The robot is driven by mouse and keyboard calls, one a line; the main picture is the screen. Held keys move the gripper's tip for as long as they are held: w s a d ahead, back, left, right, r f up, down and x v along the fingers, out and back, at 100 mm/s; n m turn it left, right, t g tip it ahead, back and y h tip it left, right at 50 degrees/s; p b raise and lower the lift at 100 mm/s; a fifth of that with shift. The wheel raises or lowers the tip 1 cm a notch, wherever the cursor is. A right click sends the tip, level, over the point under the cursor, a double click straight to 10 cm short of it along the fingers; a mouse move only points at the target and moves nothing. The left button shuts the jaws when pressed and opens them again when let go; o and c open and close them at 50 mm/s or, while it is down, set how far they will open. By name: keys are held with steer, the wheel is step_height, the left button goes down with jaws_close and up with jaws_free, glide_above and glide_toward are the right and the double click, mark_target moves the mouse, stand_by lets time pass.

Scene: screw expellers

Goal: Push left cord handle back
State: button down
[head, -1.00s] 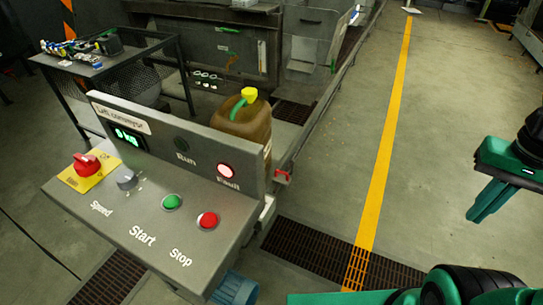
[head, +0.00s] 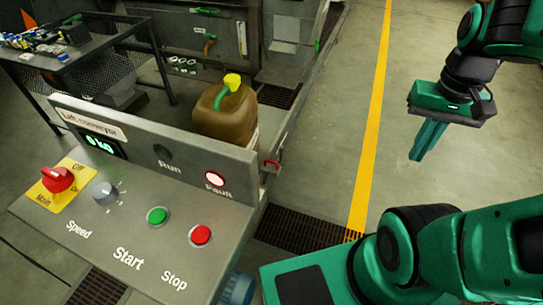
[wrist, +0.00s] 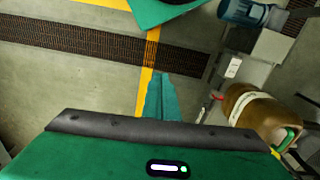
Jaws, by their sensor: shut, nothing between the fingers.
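A small red handle (head: 271,166) sticks out from the right side of the conveyor, just behind the right end of the control panel. It looks like the cord handle; no cord can be made out. In the wrist view a small red part, likely the same handle (wrist: 207,108), is right of my fingers. My gripper (head: 417,158) is shut and empty, pointing down over the open floor. It is well right of the handle and apart from it. In the wrist view the closed fingers of my gripper (wrist: 160,78) show over the yellow line.
The grey control panel (head: 225,236) has a red main switch (head: 58,180), a green start button (head: 157,215) and a red stop button (head: 201,234). A brown jerrycan (head: 225,112) stands behind it. The floor right of the conveyor is clear, with a yellow line (head: 371,125).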

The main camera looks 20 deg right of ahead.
steer(key=w+d+f+h, duration=0.1)
steer(key=w+f+h, duration=0.15)
steer(key=w, duration=1.45)
steer(key=t, duration=0.3)
glide_above(272, 165)
step_height(272, 165, down, 36)
steer(key=r, duration=0.1)
steer(key=shift+f+m, duration=0.2)
steer(key=shift+m, duration=0.1)
steer(key=shift+w+d+f, duration=0.1)
steer(key=f, duration=0.9)
steer(key=shift+w+d+f, duration=0.3)
steer(key=shift+w, duration=0.1)
steer(key=shift+s+a+f, duration=0.2)
steer(key=shift+s+a, duration=0.25)
steer(key=shift+s, duration=0.2)
